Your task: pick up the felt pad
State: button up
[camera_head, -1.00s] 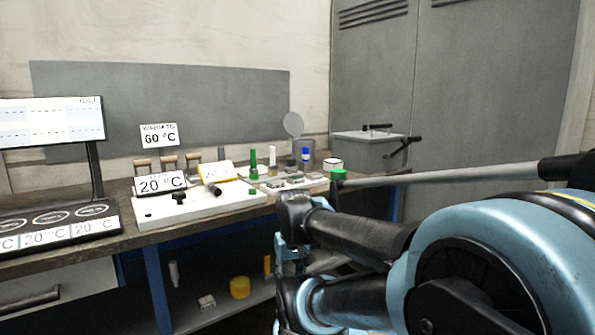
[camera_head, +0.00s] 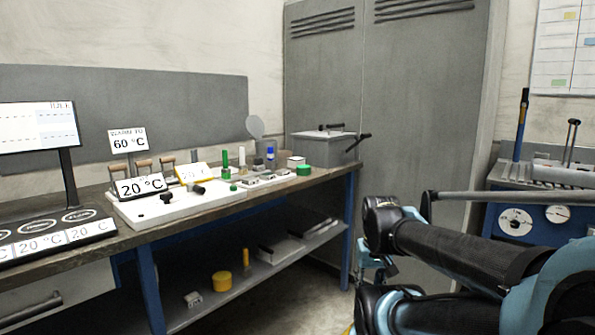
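I cannot make out a felt pad for certain in the head view. Several small items stand at the right part of the workbench (camera_head: 75,262), too small to identify fully. My folded arm fills the lower right of the view, apart from the bench. My gripper cannot be picked out, so its fingers and any hold are not shown.
A grey lidded box (camera_head: 322,147) stands at the bench's right end, before a grey cabinet (camera_head: 425,110). The lower shelf (camera_head: 240,290) holds a yellow cylinder (camera_head: 222,281) and other items. A blue-fronted machine (camera_head: 555,222) stands at right. Floor shows between bench and arm.

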aim_at(258, 166)
jog(key=z, duration=0.5)
jog(key=k, duration=0.65)
jog(key=z, duration=0.6)
jog(key=i, duration=1.75)
jog(key=u, duration=1.05)
jog(key=i, duration=0.7)
jog(key=u, duration=0.6)
